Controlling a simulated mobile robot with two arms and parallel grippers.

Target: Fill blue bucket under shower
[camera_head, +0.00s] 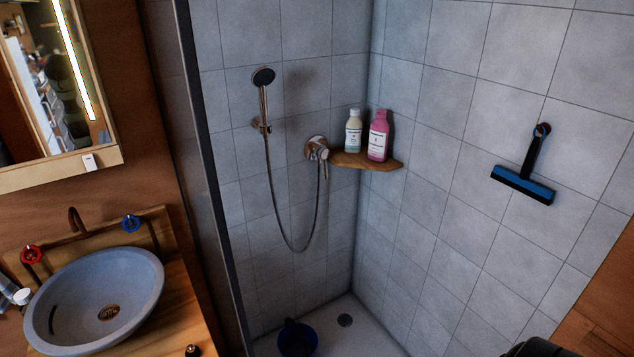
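The blue bucket (298,342) stands on the shower floor at the bottom of the view, cut off by the lower edge. A dark shape at its rim may be its handle; its inside is too dark to tell any water. The shower head (263,78) hangs on its wall holder (261,126) above and to the left of the bucket, with its hose looping down. The shower mixer with its lever (317,150) is on the wall to the right of the hose. No water stream shows. Neither gripper can be made out.
A wooden corner shelf (365,160) holds a white bottle (354,136) and a pink bottle (378,138). A blue squeegee (524,184) hangs on the right wall. A sink (94,300) and the shower's frame edge (212,180) are left.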

